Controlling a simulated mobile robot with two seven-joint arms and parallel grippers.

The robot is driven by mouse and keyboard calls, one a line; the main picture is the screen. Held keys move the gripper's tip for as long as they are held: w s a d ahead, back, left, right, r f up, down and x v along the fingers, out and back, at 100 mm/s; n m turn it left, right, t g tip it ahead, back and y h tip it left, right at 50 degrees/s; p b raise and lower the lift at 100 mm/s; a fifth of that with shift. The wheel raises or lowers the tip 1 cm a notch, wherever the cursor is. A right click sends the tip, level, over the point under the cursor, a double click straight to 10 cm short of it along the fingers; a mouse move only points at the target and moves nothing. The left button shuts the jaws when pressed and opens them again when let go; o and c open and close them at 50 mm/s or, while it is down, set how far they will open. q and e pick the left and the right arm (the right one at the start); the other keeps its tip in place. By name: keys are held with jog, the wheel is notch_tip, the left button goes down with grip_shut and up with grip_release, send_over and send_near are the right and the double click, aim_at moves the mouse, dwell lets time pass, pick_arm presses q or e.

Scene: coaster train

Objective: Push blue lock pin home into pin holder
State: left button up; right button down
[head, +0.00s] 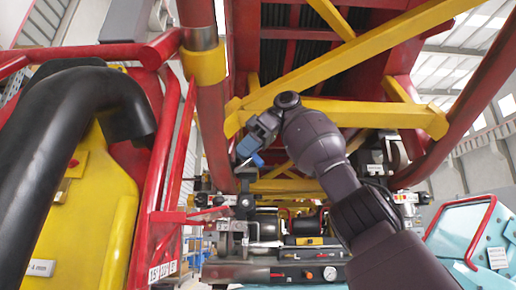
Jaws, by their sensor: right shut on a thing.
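My right gripper (257,141) is in the middle of the head view, at the end of my dark arm that reaches up from the lower right. It is shut on the blue lock pin (248,147), a small blue piece at its tip. The gripper's own body covers part of the pin. The pin is in the air below the yellow beams and above a dark upright bracket (245,205) on the machinery. I cannot tell for sure which part is the pin holder. My left gripper is not in view.
Yellow diagonal beams (365,50) and a thick red post (212,120) stand close around my right gripper. A black padded bar (75,95) and yellow seat (95,200) fill the left. A teal cabinet (465,235) stands lower right.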

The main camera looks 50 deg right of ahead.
jog(key=shift+a+f+n+g+h+p, duration=0.4)
jog(key=shift+a+f+n+g, duration=1.25)
jog(key=shift+a+n, duration=1.65)
jog(key=shift+a+f+n+g+h+p, duration=0.15)
jog(key=shift+a+f+n+g+h, duration=0.45)
jog(key=shift+a+f+n+g, duration=2.55)
jog(key=s+a+f+n+t+h+p, duration=0.1)
jog(key=s+a+t+h, duration=0.15)
jog(key=a, duration=0.25)
jog(key=s+a+n+t+h, duration=0.1)
jog(key=s+a+n, duration=0.15)
jog(key=a, duration=0.25)
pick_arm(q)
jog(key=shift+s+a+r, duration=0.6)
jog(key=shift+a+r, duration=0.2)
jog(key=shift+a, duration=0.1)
pick_arm(e)
notch_tip(320, 180, down, 8)
jog(key=s+a+n+h, duration=0.1)
jog(key=shift+s+t, duration=0.25)
jog(key=shift+t, duration=0.1)
